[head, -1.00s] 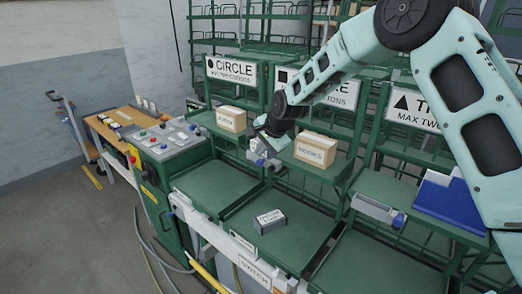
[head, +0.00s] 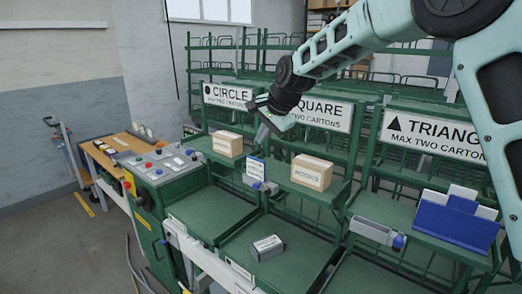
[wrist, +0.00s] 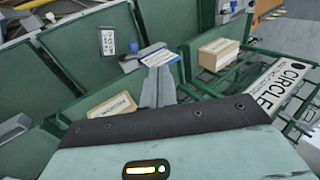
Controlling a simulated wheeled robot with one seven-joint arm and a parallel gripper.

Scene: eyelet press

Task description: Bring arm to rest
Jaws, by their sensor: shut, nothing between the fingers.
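My gripper (head: 264,124) hangs in front of the gap between the CIRCLE sign (head: 228,95) and the SQUARE sign (head: 322,112), above the shelf ledge. It is shut and empty. Its grey fingers (wrist: 158,72) also show close together in the wrist view. A small blue-and-white card (head: 256,168) stands on the ledge below my gripper; in the wrist view it appears behind the fingertips. My arm reaches in from the upper right.
Cartons sit on the ledge left (head: 227,145) and right (head: 312,173) of the card. A grey box (head: 267,247) lies on the green tray below. A blue card holder (head: 455,220) stands right. A control panel (head: 165,165) is left. Open floor lies far left.

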